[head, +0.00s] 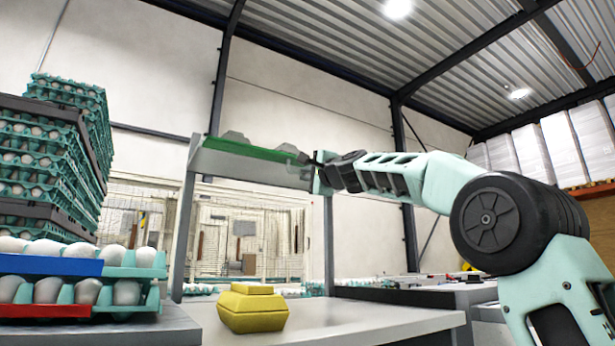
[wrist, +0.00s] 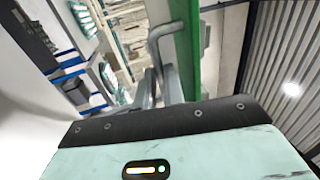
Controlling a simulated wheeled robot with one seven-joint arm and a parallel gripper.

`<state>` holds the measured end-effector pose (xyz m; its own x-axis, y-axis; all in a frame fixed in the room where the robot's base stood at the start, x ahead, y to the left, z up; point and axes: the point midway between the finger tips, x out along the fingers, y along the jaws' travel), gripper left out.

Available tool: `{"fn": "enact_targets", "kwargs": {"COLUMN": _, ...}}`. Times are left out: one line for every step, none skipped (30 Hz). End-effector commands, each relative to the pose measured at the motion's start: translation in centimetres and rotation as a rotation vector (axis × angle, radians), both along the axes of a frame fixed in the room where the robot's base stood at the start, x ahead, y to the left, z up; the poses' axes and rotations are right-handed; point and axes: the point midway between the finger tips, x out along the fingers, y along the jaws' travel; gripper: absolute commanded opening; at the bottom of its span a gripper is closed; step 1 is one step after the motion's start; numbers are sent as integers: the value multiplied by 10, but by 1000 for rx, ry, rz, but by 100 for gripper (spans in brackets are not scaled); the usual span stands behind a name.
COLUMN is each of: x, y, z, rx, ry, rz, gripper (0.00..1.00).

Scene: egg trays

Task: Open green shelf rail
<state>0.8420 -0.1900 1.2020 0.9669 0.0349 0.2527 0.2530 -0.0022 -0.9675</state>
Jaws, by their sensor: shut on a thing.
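The green shelf rail (head: 250,150) runs along the front of a raised grey shelf in the head view. It shows as an upright green strip (wrist: 188,45) in the wrist view. A bent grey handle (wrist: 158,40) stands out from the rail. My gripper (head: 304,158) is at the rail's right end in the head view. In the wrist view my gripper (wrist: 160,82) has its fingers close together, shut on the handle's lower part. The exact contact is partly hidden by the fingers.
Grey objects (head: 236,136) lie on the shelf behind the rail. A yellow carton (head: 251,308) stands on the table (head: 350,318) below. Tall stacks of teal egg trays (head: 75,165) stand at the left. A grey post (head: 185,230) supports the shelf.

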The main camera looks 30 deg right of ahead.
Motion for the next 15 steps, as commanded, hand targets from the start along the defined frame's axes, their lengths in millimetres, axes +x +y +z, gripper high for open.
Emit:
{"fn": "enact_targets", "kwargs": {"x": 0, "y": -1, "z": 0, "rx": 0, "ry": 0, "rz": -1, "gripper": 0}}
{"fn": "enact_targets", "kwargs": {"x": 0, "y": -1, "z": 0, "rx": 0, "ry": 0, "rz": -1, "gripper": 0}}
{"fn": "enact_targets", "kwargs": {"x": 0, "y": -1, "z": 0, "rx": 0, "ry": 0, "rz": -1, "gripper": 16}}
{"fn": "enact_targets", "kwargs": {"x": 0, "y": -1, "z": 0, "rx": 0, "ry": 0, "rz": -1, "gripper": 24}}
{"fn": "enact_targets", "kwargs": {"x": 0, "y": -1, "z": 0, "rx": -1, "ry": 0, "rz": -1, "gripper": 32}}
{"fn": "enact_targets", "kwargs": {"x": 0, "y": 0, "z": 0, "rx": 0, "ry": 0, "rz": -1, "gripper": 32}}
{"fn": "enact_targets", "kwargs": {"x": 0, "y": 0, "z": 0, "rx": 0, "ry": 0, "rz": -1, "gripper": 32}}
{"fn": "enact_targets", "kwargs": {"x": 0, "y": 0, "z": 0, "rx": 0, "ry": 0, "rz": -1, "gripper": 32}}
{"fn": "enact_targets", "kwargs": {"x": 0, "y": 0, "z": 0, "rx": 0, "ry": 0, "rz": -1, "gripper": 32}}
{"fn": "enact_targets", "kwargs": {"x": 0, "y": 0, "z": 0, "rx": 0, "ry": 0, "rz": -1, "gripper": 32}}
{"fn": "enact_targets", "kwargs": {"x": 0, "y": 0, "z": 0, "rx": 0, "ry": 0, "rz": -1, "gripper": 32}}
{"fn": "enact_targets", "kwargs": {"x": 0, "y": 0, "z": 0, "rx": 0, "ry": 0, "rz": 0, "gripper": 32}}
{"fn": "enact_targets", "kwargs": {"x": -1, "y": 0, "z": 0, "rx": 0, "ry": 0, "rz": 0, "gripper": 32}}
{"fn": "enact_targets", "kwargs": {"x": -1, "y": 0, "z": 0, "rx": 0, "ry": -1, "rz": 0, "gripper": 32}}
{"fn": "enact_targets", "kwargs": {"x": -3, "y": 0, "z": -1, "rx": -1, "ry": -1, "rz": -1, "gripper": 32}}
